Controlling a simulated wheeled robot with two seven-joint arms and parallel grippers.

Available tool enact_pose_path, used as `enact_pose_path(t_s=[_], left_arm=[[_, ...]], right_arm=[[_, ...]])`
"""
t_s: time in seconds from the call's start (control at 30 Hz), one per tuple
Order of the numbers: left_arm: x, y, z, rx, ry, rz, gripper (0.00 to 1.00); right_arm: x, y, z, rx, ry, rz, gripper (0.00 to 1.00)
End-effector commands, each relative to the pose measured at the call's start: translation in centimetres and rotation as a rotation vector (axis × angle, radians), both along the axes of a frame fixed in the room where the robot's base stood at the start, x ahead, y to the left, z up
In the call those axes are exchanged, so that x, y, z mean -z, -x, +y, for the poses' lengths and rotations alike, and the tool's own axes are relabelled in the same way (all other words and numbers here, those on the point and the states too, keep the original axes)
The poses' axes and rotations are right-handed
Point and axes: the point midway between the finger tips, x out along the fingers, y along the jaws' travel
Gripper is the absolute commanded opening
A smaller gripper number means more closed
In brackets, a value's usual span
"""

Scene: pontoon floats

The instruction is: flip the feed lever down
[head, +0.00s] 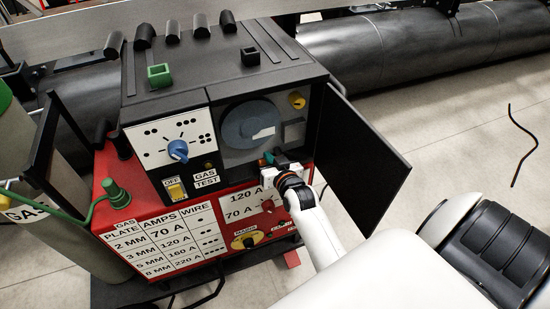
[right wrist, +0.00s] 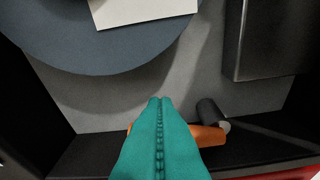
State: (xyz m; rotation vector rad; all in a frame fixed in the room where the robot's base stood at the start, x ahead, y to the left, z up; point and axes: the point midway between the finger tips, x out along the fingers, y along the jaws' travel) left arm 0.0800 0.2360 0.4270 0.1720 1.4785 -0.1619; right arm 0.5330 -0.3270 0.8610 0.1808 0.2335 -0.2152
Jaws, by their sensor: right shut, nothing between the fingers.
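The feed lever looks to be the orange bar (right wrist: 208,134) in the right wrist view, low in the open compartment. It lies roughly level across the picture, with a short dark cylinder (right wrist: 211,112) at its right end. My right gripper (head: 267,158) reaches into the lower part of the compartment in the head view. Its teal fingers (right wrist: 160,103) are shut with nothing between them, and they cover the middle of the bar. I cannot tell whether they touch it. In the head view the lever is hidden by the gripper. My left gripper is not in view.
The welder's black door (head: 365,150) stands open right of the compartment, close to my right arm. A blue-grey spool (head: 245,125) fills the compartment's upper left, with a yellow knob (head: 297,99) at its right. A gas cylinder (head: 72,215) stands at left.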

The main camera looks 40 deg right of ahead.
Motion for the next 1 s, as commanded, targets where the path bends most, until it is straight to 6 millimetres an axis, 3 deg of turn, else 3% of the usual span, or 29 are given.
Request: enact_pose_path(t_s=[0.47, 0.67, 1.0], left_arm=[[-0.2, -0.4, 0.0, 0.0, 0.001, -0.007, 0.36], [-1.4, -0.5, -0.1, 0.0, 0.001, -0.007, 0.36], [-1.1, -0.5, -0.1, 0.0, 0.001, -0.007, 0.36]], right_arm=[[0.2, -0.6, -0.1, 0.0, 0.007, 0.002, 0.0], [1.4, -0.3, 0.5, -0.001, 0.092, 0.025, 0.0], [2.1, -0.2, 0.6, -0.002, 0.086, 0.031, 0.0]])
